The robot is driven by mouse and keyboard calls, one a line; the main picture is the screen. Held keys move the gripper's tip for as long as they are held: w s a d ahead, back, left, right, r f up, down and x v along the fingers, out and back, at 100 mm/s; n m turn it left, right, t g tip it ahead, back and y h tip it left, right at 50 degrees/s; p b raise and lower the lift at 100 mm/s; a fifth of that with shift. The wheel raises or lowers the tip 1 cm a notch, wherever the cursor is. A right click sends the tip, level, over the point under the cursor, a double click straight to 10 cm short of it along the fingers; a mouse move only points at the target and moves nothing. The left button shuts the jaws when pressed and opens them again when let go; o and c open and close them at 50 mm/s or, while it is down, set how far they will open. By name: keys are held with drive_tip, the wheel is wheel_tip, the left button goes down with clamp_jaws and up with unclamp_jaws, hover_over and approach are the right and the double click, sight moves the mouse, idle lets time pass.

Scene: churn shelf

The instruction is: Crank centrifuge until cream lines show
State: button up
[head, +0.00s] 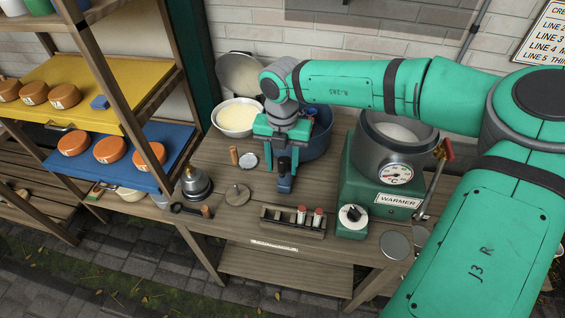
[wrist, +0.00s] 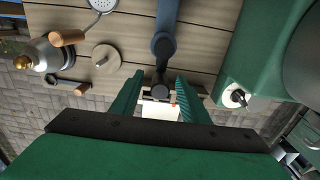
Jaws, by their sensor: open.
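A blue crank arm (head: 286,184) with a dark knob (head: 284,163) stands in front of a blue tub (head: 318,138), which my arm partly hides. I cannot tell how they join. The crank arm (wrist: 165,35) and dark knob (wrist: 160,90) also show in the wrist view. My gripper (head: 283,158) is open, with its fingers on either side of the knob. I see no clear contact between the fingers and the knob. I cannot make out any cream lines.
A green warmer (head: 375,195) with a metal pot and gauge stands right of the crank. Shelves with orange rounds stand farther left. A sign (head: 543,35) hangs at upper right.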

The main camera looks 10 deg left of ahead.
drive_tip(key=shift+r, duration=4)
